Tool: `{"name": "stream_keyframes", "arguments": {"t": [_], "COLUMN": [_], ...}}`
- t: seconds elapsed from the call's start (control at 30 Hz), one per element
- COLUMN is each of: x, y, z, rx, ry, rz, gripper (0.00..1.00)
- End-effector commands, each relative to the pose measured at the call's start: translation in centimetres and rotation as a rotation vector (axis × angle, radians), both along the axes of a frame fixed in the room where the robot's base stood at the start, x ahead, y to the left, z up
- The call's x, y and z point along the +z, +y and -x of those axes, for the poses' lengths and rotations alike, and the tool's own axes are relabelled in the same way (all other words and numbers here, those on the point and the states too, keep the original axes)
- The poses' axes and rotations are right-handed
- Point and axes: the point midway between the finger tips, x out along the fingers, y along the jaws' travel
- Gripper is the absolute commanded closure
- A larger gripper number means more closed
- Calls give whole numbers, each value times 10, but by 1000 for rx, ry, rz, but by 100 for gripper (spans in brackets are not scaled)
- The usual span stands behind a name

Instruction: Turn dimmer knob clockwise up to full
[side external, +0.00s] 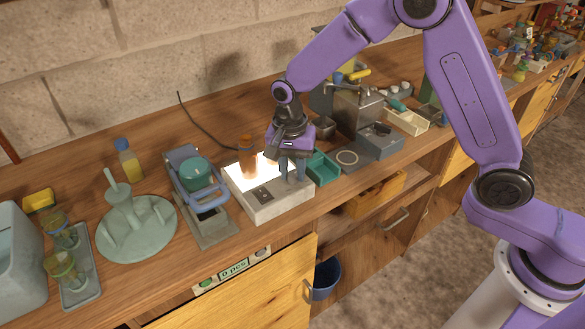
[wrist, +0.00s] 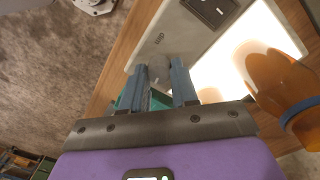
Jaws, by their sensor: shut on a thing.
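The white light box (side external: 268,212) sits on the wooden bench with its top panel glowing brightly; it also shows in the wrist view (wrist: 180,38). The grey dimmer knob (wrist: 158,68) is on the box top near one corner, partly hidden by my fingers. My gripper (side external: 292,177) points down over the right part of the box. In the wrist view, my gripper (wrist: 160,80) has its two blue-grey fingers on either side of the knob, shut on it. The knob's turn angle cannot be read.
An amber bottle (side external: 247,158) stands on the lit panel, close to my gripper; it also shows in the wrist view (wrist: 280,88). A dark switch plate (side external: 262,195) is on the box. A teal tray (side external: 322,168) lies right of it. A blue-handled device (side external: 197,184) stands left.

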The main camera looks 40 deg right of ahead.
Motion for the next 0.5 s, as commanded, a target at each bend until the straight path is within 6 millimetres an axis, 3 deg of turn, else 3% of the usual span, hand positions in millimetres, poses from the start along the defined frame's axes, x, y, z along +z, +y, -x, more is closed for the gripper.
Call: {"name": "stream_keyframes", "arguments": {"t": [0.5], "x": [0], "y": [0], "z": [1], "rx": [-221], "ry": [3], "rz": [1], "gripper": [100]}}
